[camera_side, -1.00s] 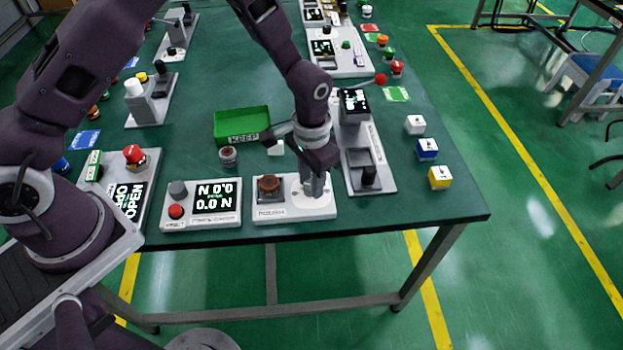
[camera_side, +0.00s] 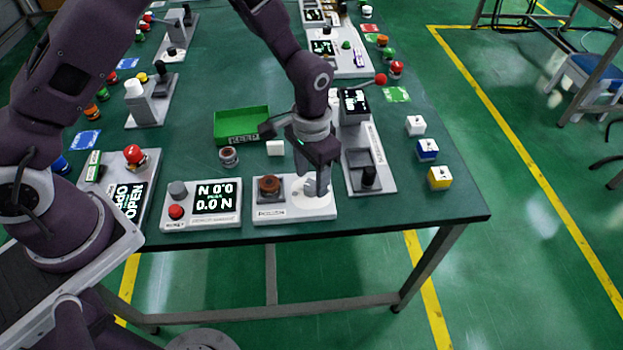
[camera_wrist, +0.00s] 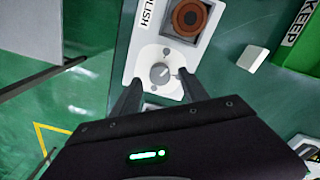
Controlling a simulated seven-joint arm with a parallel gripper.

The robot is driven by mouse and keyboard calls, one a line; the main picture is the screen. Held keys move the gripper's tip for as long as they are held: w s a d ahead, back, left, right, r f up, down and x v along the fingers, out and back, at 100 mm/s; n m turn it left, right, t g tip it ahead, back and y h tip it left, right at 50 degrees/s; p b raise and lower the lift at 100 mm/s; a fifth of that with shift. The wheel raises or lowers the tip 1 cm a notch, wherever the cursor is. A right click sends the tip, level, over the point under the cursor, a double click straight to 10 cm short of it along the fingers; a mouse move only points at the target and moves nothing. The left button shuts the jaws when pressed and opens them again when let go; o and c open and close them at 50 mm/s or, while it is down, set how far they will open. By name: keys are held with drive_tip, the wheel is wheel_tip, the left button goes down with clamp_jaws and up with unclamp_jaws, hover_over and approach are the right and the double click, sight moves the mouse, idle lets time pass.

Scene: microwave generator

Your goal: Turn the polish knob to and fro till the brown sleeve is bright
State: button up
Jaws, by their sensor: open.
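The polish station (camera_side: 268,213) is a white plate at the table's front edge. The brown sleeve (camera_side: 269,184) stands upright in a dark square holder at its left; it looks dull brown-red and also shows at the top of the wrist view (camera_wrist: 190,16). The grey polish knob (camera_wrist: 160,74) sits on a white round dial beside the sleeve.
A station with a display (camera_side: 215,197) stands close on the left, and one with a black handle (camera_side: 369,176) close on the right. The green KEEP tray (camera_side: 241,122), a small white block (camera_side: 275,148) and a round part (camera_side: 228,156) lie behind.

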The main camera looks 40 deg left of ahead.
sight(311, 186)
wheel_tip(311, 186, up, 5)
drive_tip(key=shift+r, duration=0.2)
idle(0.4)
drive_tip(key=n, duration=0.8)
drive_tip(key=shift+s+f+n, duration=0.1)
drive_tip(key=shift+n, duration=0.2)
wheel_tip(311, 186, down, 7)
clamp_jaws()
